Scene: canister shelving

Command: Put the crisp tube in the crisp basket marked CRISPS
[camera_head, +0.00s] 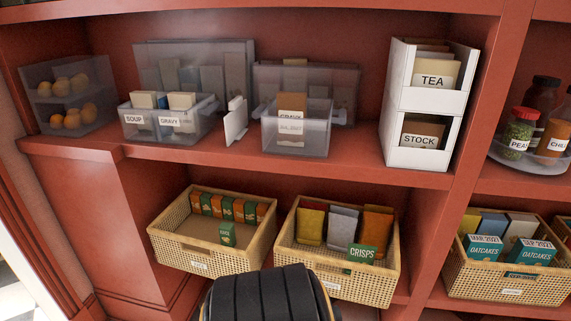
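The crisp basket (386,283) is a woven tan basket on the lower shelf, right of the middle. A green card reading CRISPS (362,253) stands at its front. Yellow, silver and orange packets (343,227) stand upright inside it. I cannot make out a crisp tube anywhere in this view. A black banded rounded shape at the bottom middle covers the space in front of the basket's left side; I cannot tell what it is. Neither of my grippers shows.
Another woven basket (170,250) with small boxes stands to the left. A basket with oatcakes boxes (497,288) stands right, beyond an upright divider. The upper shelf holds clear bins (310,140), a white two-tier TEA and STOCK holder (396,102), and jars (519,131).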

